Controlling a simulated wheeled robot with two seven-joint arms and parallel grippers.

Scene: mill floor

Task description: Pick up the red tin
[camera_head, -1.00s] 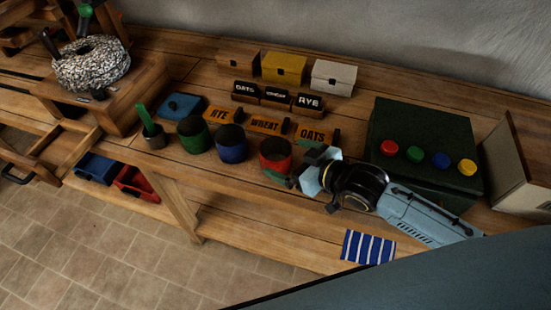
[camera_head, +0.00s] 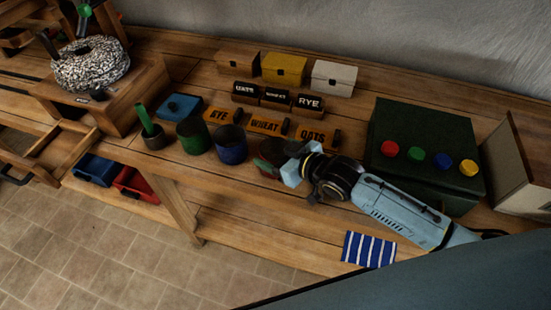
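The red tin (camera_head: 267,152) stands on the bench at the right end of a row of open tins, beside the blue tin (camera_head: 231,146) and the green tin (camera_head: 193,136). My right gripper (camera_head: 279,160) reaches in from the right at the red tin, its two fingers spread and apart by about the tin's width. The fingers hide much of the tin, and I cannot tell whether they touch it. My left gripper is not in view.
Behind the tins are labelled blocks, such as the WHEAT block (camera_head: 264,126). A dark green box (camera_head: 420,125) with coloured knobs stands right. A dark cup (camera_head: 155,137) with a green handle stands left.

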